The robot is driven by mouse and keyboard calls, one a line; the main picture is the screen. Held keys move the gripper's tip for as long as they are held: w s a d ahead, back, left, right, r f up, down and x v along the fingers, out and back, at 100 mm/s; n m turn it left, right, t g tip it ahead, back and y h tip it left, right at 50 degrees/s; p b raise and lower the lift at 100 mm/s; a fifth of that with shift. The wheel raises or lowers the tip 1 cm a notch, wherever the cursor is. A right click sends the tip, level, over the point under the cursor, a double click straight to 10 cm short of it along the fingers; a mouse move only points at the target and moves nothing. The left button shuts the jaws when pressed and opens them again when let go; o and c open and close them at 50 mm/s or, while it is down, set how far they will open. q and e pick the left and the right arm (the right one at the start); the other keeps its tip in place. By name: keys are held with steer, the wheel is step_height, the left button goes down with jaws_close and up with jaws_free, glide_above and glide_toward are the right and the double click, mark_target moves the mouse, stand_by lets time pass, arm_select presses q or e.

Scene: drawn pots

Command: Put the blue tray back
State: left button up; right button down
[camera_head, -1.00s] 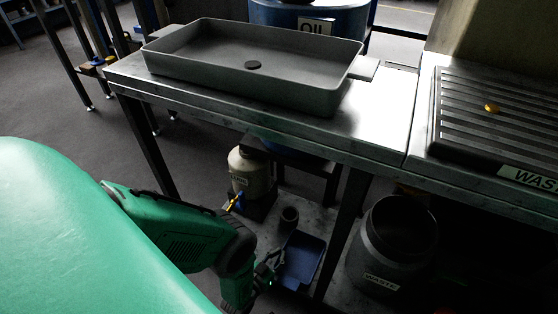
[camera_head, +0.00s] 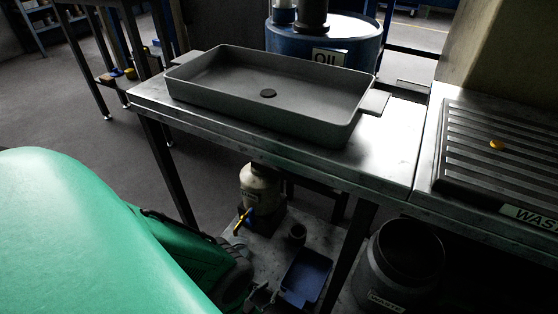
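The blue tray (camera_head: 306,277) is small and dark blue. It sits on the low shelf under the metal bench, at the bottom middle of the view. My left gripper (camera_head: 262,298) is at the tray's left edge, low in the picture. Its fingers are dark and small against the shelf, so I cannot tell whether they are open or shut, or touching the tray. My green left arm comes in from the left and hides part of the floor and shelf. My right gripper is not in view.
A large grey basin (camera_head: 268,93) stands on the bench above. A bench leg (camera_head: 347,255) stands right of the tray.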

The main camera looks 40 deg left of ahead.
arm_select(q)
steer(key=v, duration=0.2)
steer(key=shift+s, duration=0.35)
stand_by(0.4)
